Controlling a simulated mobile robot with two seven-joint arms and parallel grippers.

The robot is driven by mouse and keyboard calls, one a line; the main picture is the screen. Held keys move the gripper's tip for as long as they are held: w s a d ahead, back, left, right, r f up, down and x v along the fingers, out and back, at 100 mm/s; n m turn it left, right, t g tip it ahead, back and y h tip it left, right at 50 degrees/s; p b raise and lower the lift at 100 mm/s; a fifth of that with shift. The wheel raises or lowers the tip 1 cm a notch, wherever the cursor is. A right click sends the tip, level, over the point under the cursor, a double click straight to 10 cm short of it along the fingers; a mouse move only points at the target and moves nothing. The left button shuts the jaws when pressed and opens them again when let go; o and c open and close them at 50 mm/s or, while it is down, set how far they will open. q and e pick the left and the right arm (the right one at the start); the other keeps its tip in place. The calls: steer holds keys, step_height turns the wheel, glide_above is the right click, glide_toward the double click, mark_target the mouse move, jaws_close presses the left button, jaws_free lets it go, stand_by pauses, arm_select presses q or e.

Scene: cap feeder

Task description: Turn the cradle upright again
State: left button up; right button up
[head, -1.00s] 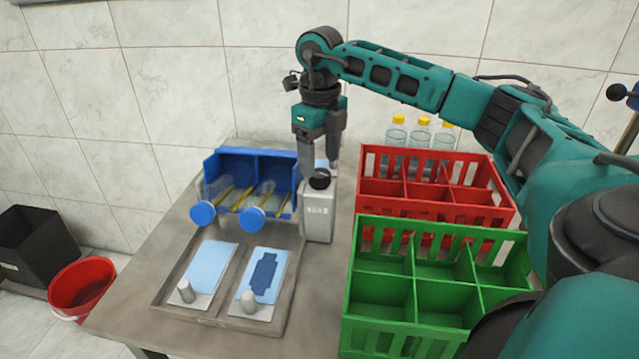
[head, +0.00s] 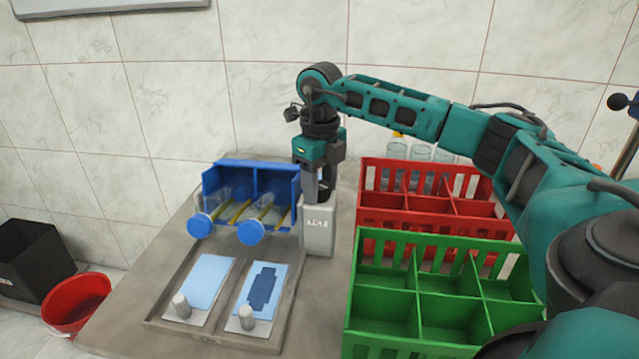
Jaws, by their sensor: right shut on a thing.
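The blue two-bay cradle (head: 280,182) stands at the back of the table, tipped toward the front. Two clear bottles lie slanted in it, with their blue caps (head: 200,225) and (head: 251,231) sticking out forward and down. Yellow strips run beside the bottles. A grey box (head: 318,236) stands against the cradle's right side. My right gripper (head: 325,196) points down at the top of this box, shut on its black knob, which the fingers mostly hide. My left gripper is not in view.
A grey tray (head: 213,331) with two light-blue plates and grey pegs lies in front of the cradle. To the right stand a red crate (head: 379,220) holding clear bottles and an empty green crate (head: 377,339). My right arm passes above the red crate.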

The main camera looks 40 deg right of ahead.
steer(key=shift+c, duration=1.2)
steer(key=n+p, duration=0.1)
steer(key=n, duration=0.2)
steer(key=shift+r+n, duration=0.1)
steer(key=shift+n, duration=0.3)
steer(key=n+p, duration=0.1)
steer(key=n, duration=0.5)
steer(key=o, duration=1)
steer(key=shift+c, duration=0.2)
